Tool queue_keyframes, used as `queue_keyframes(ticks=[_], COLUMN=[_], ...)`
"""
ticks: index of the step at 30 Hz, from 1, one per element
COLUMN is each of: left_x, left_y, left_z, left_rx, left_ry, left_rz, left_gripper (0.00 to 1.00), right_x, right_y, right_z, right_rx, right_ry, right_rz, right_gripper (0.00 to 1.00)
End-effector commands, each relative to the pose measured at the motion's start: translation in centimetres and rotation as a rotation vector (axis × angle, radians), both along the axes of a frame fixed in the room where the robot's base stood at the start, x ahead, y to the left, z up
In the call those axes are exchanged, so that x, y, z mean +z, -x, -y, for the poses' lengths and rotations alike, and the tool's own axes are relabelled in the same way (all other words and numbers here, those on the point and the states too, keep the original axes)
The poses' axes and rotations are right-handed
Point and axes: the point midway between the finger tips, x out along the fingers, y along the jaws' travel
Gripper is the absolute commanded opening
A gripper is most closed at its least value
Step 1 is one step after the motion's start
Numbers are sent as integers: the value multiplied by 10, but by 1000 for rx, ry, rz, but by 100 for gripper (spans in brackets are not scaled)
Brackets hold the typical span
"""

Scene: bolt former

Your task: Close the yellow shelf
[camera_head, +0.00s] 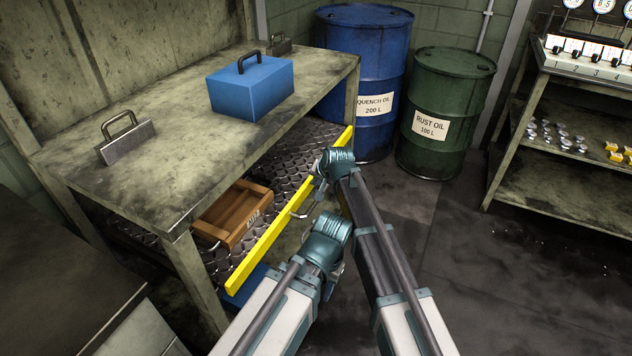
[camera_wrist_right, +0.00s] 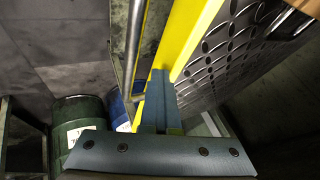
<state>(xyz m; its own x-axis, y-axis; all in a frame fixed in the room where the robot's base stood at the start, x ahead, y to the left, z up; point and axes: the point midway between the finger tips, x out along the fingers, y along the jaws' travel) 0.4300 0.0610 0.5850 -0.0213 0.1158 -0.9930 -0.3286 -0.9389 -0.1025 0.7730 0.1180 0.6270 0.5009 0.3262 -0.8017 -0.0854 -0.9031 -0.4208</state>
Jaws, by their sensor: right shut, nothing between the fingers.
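The yellow shelf is a pull-out diamond-plate tray with a yellow front edge (camera_head: 270,241). It sticks out from under the workbench, so it stands open. A thin metal handle (camera_head: 303,206) is on its front. My right gripper (camera_head: 318,189) is at the outer side of the yellow edge, towards its far end. In the right wrist view its fingers (camera_wrist_right: 160,100) are together, overlapping the yellow edge (camera_wrist_right: 190,40) and beside the handle bar (camera_wrist_right: 136,45). I cannot tell whether they touch. The left arm's teal joint shows low in the head view, but its gripper does not show.
A wooden crate (camera_head: 222,229) sits on the shelf's plate. The workbench top (camera_head: 180,140) carries a blue box (camera_head: 250,88) and a grey handled block (camera_head: 125,141). Blue (camera_head: 375,60) and green (camera_head: 438,150) drums stand behind.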

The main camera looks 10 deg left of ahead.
Motion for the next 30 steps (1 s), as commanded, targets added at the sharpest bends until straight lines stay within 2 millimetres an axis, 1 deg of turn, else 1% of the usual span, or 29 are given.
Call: queue_keyframes(ticks=[1,10,14,20,30], left_x=[0,1,6,24,70], left_y=[0,0,0,0,1], left_z=[0,0,0,1,1], left_rx=[0,0,0,1,2], left_ry=[0,0,1,3,7], left_rz=[0,0,0,-1,-2], left_gripper=[45,45,45,45,45], right_x=[1,3,7,26,71], right_y=[-2,-3,-1,9,37], right_z=[-6,-8,-7,3,29], right_rx=[3,4,4,3,-1], right_ry=[-9,-13,-13,-11,-4], right_rz=[6,7,7,6,2], right_gripper=[0,0,0,0,0])
